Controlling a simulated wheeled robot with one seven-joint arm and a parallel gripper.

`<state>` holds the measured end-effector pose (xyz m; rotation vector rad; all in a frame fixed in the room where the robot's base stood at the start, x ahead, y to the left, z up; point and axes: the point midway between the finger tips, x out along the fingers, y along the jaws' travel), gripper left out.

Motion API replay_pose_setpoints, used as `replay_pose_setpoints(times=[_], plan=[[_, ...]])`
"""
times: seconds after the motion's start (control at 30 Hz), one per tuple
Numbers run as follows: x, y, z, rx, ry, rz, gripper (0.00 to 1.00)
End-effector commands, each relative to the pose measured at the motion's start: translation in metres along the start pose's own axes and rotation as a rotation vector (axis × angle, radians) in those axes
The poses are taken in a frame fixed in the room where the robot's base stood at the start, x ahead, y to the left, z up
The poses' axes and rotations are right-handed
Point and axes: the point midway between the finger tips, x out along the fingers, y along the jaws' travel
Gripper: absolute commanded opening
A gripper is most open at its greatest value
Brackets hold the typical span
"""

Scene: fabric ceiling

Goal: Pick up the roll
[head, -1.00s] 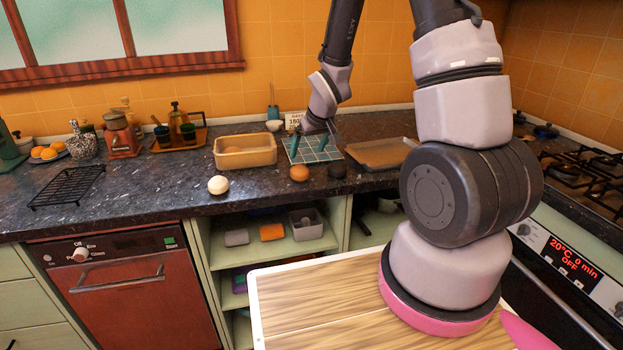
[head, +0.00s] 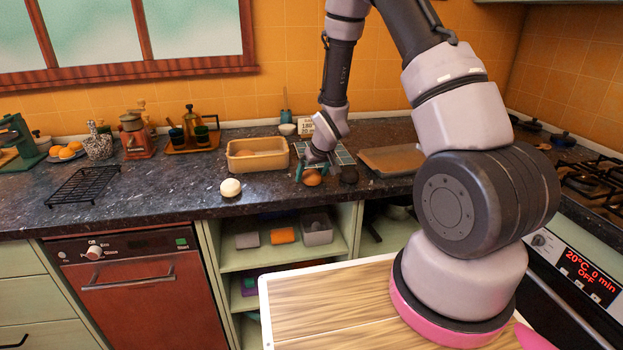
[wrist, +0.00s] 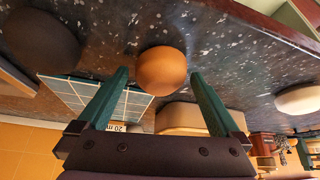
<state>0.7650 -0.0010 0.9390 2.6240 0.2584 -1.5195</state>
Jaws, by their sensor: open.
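A brown round roll (head: 312,179) sits on the dark counter near its front edge. In the wrist view the roll (wrist: 161,70) shows between the tips of my gripper's two teal fingers (wrist: 160,77), with a gap on each side. My gripper (head: 315,168) is open and low over the roll in the head view, partly covering it. A pale round roll (head: 230,187) lies to the left, and a dark, nearly black one (head: 349,176) lies close on the right. Which one the task means is not shown.
Behind the rolls are a tan bin (head: 257,147), a blue gridded board (head: 343,153) and a flat tray (head: 392,160). A black wire rack (head: 84,186) lies further left. The counter between rack and pale roll is clear.

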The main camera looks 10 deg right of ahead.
Motion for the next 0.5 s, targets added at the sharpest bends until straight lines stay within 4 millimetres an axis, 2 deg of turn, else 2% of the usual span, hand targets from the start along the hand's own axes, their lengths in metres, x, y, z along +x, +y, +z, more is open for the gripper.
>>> replay_pose_setpoints(times=[0.1,0.13,0.27,0.3,0.33,0.5], plan=[[-0.0004,0.0000,-0.0001,0.000,0.000,0.000,1.00],[-0.0004,0.0000,-0.0001,0.000,0.000,0.000,0.92],[-0.0006,0.0000,0.0000,0.000,0.000,0.000,0.43],[-0.0006,0.0000,0.0000,0.000,0.000,0.000,0.27],[-0.0006,0.0000,0.0000,0.000,0.000,0.000,0.22],[-0.0008,-0.0001,-0.0001,0.000,0.000,0.000,0.22]])
